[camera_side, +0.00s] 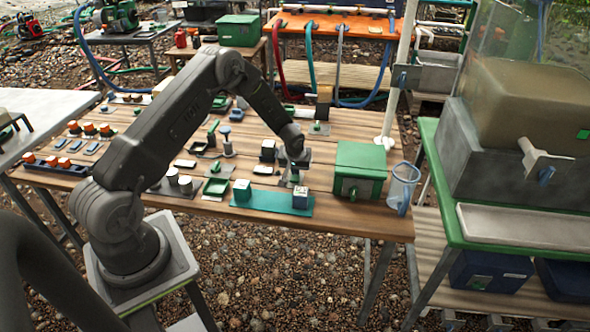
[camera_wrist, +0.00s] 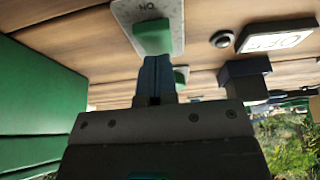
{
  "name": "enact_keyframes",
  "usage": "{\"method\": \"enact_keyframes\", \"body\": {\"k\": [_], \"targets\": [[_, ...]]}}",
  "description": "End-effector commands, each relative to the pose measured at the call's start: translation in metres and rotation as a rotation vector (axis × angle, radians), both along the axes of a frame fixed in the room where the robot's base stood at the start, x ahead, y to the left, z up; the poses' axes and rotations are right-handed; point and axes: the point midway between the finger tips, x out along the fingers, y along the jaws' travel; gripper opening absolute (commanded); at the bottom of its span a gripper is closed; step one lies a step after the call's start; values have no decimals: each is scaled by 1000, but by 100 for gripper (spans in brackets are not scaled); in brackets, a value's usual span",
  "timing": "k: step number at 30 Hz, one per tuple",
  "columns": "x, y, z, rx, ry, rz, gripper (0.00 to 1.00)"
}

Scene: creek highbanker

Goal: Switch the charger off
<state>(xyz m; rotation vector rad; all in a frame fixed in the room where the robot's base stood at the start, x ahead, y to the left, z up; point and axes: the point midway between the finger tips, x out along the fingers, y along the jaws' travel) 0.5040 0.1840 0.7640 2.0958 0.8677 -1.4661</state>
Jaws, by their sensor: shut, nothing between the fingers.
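My gripper (camera_side: 293,160) points down over the right part of the wooden table. In the wrist view its narrow dark blue-grey fingers (camera_wrist: 155,76) are together with nothing between them. A green switch block (camera_wrist: 152,37) sits on a light grey plate (camera_wrist: 122,14) just beyond the fingertips, and letters like "ON" show upside down on the plate. The fingertips appear against or very near the green block; I cannot tell whether they touch. I take this plate to be the charger's switch. In the side view my gripper mostly hides it.
A green box (camera_side: 360,165) stands close right of my gripper, with a clear cup (camera_side: 403,180) beyond. A teal mat (camera_side: 262,200) holding white-topped cubes lies in front. A dark box with a white lettered face (camera_wrist: 275,38) is right in the wrist view.

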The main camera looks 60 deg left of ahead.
Motion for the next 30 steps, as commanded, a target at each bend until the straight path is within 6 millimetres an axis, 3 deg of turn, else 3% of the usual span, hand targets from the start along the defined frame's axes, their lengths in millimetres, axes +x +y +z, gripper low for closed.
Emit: {"method": "enact_keyframes", "body": {"k": [3, 30], "targets": [[-3, 1, -8, -4, 1, 2, 0], [-18, -13, -8, -7, 16, 0, 0]]}}
